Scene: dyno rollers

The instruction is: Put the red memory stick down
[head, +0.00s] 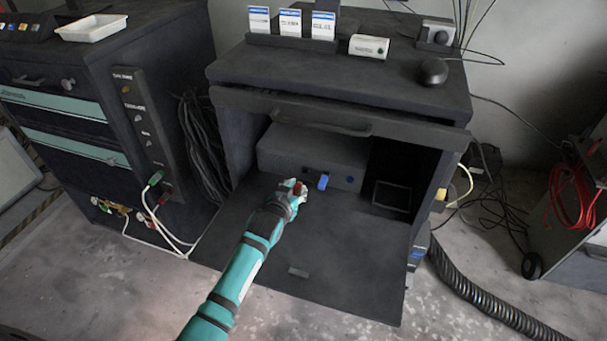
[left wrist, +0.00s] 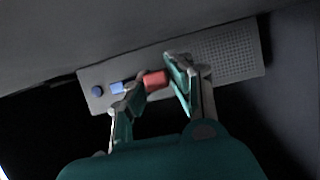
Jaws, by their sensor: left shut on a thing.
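The red memory stick (head: 299,188) is held between the fingertips of my left gripper (head: 296,194). In the left wrist view the stick (left wrist: 155,80) sits between the two fingers of the gripper (left wrist: 157,84), which are shut on it. The gripper is in front of the grey box (head: 310,157) inside the open cabinet, above the folded-down door. A blue memory stick (head: 323,182) sticks out of the box's front, just right of my gripper; it also shows in the left wrist view (left wrist: 117,87). I cannot tell whether the red stick touches the box. My right gripper is not in view.
The cabinet door (head: 340,265) lies folded down, mostly clear, with a small plate near its front edge. The cabinet top (head: 340,75) overhangs the opening. A dark tray-like frame (head: 392,197) is at the right inside. A black hose (head: 490,300) runs along the floor.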

